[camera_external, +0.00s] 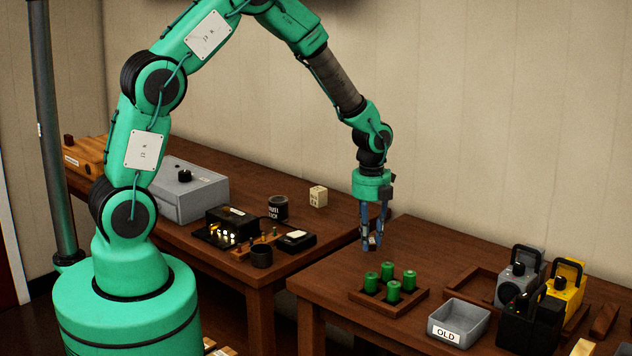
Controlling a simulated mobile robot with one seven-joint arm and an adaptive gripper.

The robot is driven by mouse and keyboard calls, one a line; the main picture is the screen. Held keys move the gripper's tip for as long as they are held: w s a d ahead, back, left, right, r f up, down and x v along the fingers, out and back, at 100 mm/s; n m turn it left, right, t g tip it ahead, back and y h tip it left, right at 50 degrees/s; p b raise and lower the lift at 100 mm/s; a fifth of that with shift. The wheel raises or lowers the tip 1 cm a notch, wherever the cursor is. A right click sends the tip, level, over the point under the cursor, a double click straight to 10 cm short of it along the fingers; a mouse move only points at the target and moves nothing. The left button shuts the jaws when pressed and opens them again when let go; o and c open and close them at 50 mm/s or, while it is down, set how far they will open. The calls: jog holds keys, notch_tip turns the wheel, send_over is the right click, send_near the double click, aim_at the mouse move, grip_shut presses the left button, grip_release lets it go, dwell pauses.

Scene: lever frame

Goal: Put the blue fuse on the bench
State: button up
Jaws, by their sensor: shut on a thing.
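My gripper (373,238) points down near the left end of the right-hand wooden bench (336,276), beside the gap between the two benches. It is shut on a small bluish thing, taken as the blue fuse, mostly hidden between the dark blue fingers. It is held up; its exact height over the bench cannot be told. No other blue fuse shows. Several green fuses (393,290) stand upright in a wooden tray (420,303) on this bench, in front and to the right of my gripper.
A grey bin marked OLD (475,313) stands right of the tray. A grey device (510,288) and a yellow one (563,290) stand further right. The right bench's back left is bare.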

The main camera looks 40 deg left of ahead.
jog(key=shift+f+b, duration=0.4)
jog(key=shift+f, duration=1.25)
jog(key=shift+f, duration=0.1)
jog(key=o, duration=0.9)
notch_tip(320, 180, up, 11)
jog(key=shift+r+p, duration=0.1)
jog(key=shift+p, duration=0.95)
jog(key=shift+r, duration=0.5)
